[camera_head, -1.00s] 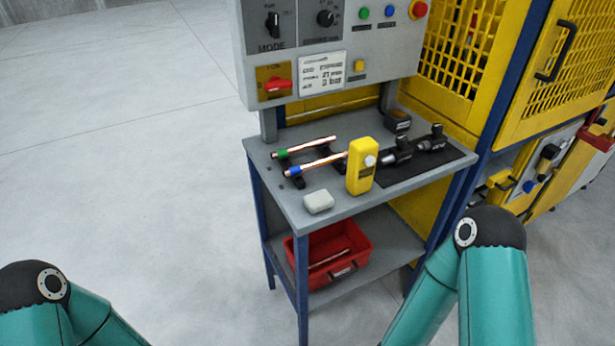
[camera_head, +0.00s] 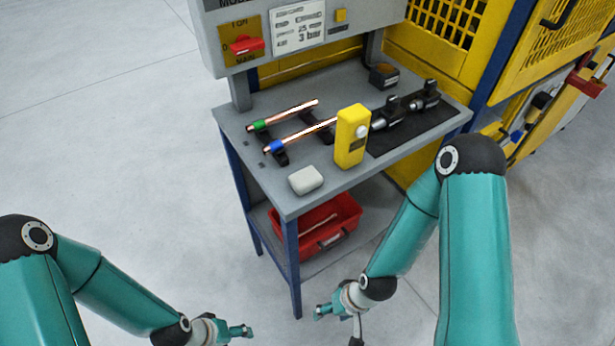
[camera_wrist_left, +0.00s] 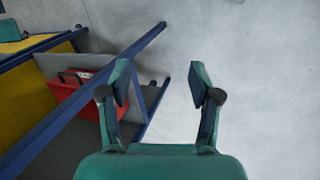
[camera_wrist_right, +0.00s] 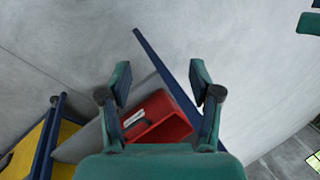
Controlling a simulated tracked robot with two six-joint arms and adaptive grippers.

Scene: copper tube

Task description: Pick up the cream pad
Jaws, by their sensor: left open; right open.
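The cream pad (camera_head: 306,180) is a small, pale, rounded block. It lies flat on the grey bench top near its front left corner in the head view. My left gripper (camera_head: 244,332) is low in front of the bench, at the bottom of the head view. Its fingers stand apart with nothing between them in the left wrist view (camera_wrist_left: 160,85). My right gripper (camera_head: 335,322) is also low, below the bench top and right of the left gripper. Its fingers are apart and empty in the right wrist view (camera_wrist_right: 160,85). Neither gripper touches the pad.
A yellow device (camera_head: 351,137) stands upright right of the pad. Copper tubes with a green (camera_head: 259,126) and a blue (camera_head: 276,146) end rest on black holders behind it. Black tools lie on a dark mat (camera_head: 405,135). A red bin (camera_head: 330,225) sits on the lower shelf.

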